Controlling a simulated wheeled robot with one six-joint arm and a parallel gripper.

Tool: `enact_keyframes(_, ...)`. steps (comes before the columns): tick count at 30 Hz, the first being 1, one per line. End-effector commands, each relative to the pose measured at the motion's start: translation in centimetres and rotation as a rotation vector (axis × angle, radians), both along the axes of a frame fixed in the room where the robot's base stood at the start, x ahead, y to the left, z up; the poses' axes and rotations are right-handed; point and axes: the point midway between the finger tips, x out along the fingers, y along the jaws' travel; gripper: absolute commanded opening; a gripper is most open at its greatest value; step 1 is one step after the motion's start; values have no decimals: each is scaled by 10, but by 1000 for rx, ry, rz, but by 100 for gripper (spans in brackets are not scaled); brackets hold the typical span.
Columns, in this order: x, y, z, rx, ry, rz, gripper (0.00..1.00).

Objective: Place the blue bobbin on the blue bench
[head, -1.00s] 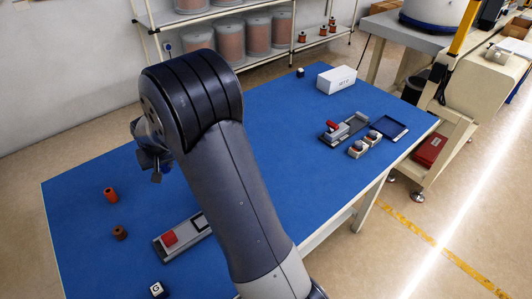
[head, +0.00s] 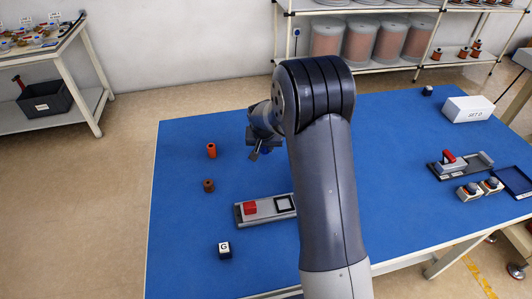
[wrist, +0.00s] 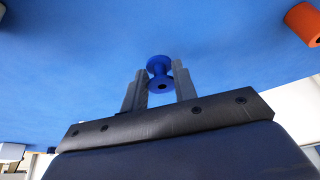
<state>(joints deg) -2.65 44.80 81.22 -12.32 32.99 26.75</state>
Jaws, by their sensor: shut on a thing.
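The blue bobbin (wrist: 160,68) shows in the wrist view, clasped between the two fingers of my gripper (wrist: 160,82). Its flanged end faces the camera. In the head view my gripper (head: 256,148) is over the left part of the blue bench (head: 185,240), to the right of an orange spool. The bobbin cannot be made out in the head view. The wrist view shows the blue bench surface (wrist: 80,60) behind the bobbin; I cannot tell whether the bobbin touches it.
The orange spool (head: 211,151), a brown spool (head: 208,185), a G block (head: 225,250) and a grey fixture with a red block (head: 250,208) stand on the left part. Toggle fixtures (head: 450,165) and a white box (head: 468,109) are at right. Blue surface around the spools is clear.

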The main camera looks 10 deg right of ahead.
Motion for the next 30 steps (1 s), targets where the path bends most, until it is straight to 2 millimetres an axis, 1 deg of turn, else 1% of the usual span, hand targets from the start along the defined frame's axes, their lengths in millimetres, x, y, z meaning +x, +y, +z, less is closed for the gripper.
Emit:
enact_keyframes(3,-1,0,-18,0,5,-1,2)
enact_keyframes(6,-1,0,-30,0,4,0,2)
enact_keyframes(13,0,0,-31,0,1,0,2)
enact_keyframes(17,0,0,-35,0,1,0,2)
enact_keyframes(18,0,0,-34,0,1,0,30)
enact_keyframes(25,0,0,-33,0,1,0,48)
enact_keyframes(30,0,0,-33,0,1,0,49)
